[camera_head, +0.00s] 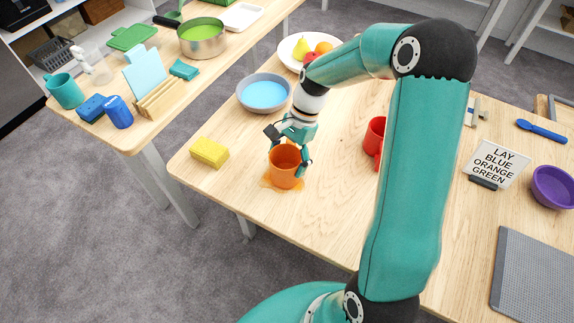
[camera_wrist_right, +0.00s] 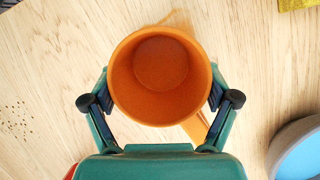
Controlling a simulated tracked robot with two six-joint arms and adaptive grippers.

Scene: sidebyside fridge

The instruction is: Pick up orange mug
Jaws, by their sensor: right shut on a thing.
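The orange mug (camera_head: 285,170) stands upright near the front left of the right-hand wooden table, over a flat orange patch (camera_head: 268,182). My right gripper (camera_head: 290,153) reaches down to it from above and is shut on it. In the right wrist view my right gripper (camera_wrist_right: 160,84) has one finger on each side of the mug (camera_wrist_right: 160,64), and I look into its empty inside. I cannot tell whether the mug's base touches the table. My left gripper is not in view.
A yellow sponge (camera_head: 209,152) lies left of the mug. A grey-blue bowl (camera_head: 264,92) stands behind it. A red mug (camera_head: 374,136) is to the right, partly hidden by my arm. The tabletop (camera_head: 240,205) at the front left is clear.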

